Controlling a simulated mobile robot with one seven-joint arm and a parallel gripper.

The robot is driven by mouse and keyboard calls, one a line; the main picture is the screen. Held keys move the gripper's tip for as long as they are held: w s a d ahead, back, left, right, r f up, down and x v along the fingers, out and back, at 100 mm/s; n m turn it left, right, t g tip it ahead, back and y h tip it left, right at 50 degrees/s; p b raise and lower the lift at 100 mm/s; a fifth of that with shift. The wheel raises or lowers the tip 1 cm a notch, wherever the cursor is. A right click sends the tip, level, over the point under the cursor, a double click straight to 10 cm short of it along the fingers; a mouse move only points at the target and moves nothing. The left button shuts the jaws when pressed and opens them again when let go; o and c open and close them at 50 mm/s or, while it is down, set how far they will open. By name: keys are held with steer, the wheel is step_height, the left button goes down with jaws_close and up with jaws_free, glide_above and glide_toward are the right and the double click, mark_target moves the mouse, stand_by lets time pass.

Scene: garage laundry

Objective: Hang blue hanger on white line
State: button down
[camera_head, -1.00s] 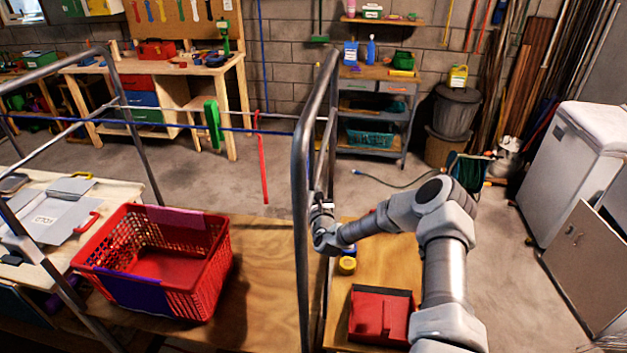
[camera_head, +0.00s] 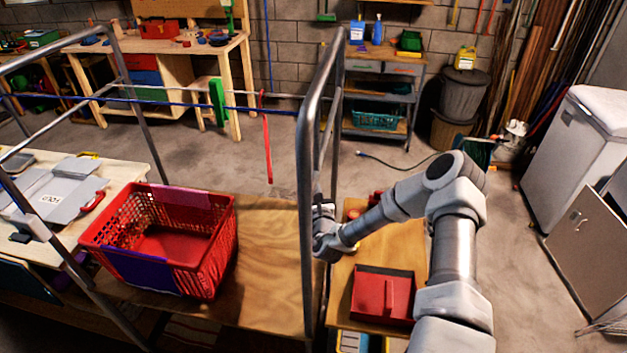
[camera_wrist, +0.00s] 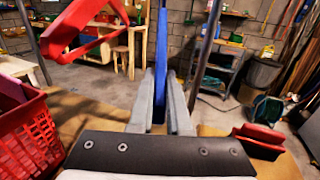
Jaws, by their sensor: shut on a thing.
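The blue hanger (camera_wrist: 162,45) stands upright between my gripper's fingers (camera_wrist: 160,85) in the wrist view, seen nearly edge-on. My gripper is shut on it. In the head view my gripper (camera_head: 323,222) is beside the metal rack post, partly hidden by it, and the blue hanger cannot be made out. The white line (camera_head: 240,93) runs across the rack behind a blue line (camera_head: 180,107). A red hanger (camera_head: 268,145) hangs near the right end of the lines; it also shows at upper left in the wrist view (camera_wrist: 62,32).
The rack's metal post (camera_head: 306,220) stands just left of my gripper. A red basket (camera_head: 215,255) is on the wooden table to the left. A red dustpan-like tray (camera_head: 383,290) lies on the wooden surface below my arm. A folding board (camera_head: 50,195) is at far left.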

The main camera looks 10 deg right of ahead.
steer(key=shift+s+a, duration=0.8)
steer(key=shift+s, duration=1.15)
steer(key=shift+w+d+r, duration=0.2)
steer(key=shift+w+r, duration=0.3)
steer(key=shift+r, duration=1.05)
steer(key=shift+w+d+r, duration=0.25)
steer(key=shift+w+r, duration=0.25)
steer(key=shift+r, duration=1)
steer(key=shift+w+d+r, duration=0.2)
steer(key=shift+w+r, duration=0.3)
steer(key=shift+r, duration=1.05)
steer(key=shift+f+b, duration=0.3)
steer(key=shift+f, duration=1.75)
steer(key=c, duration=0.8)
jaws_free()
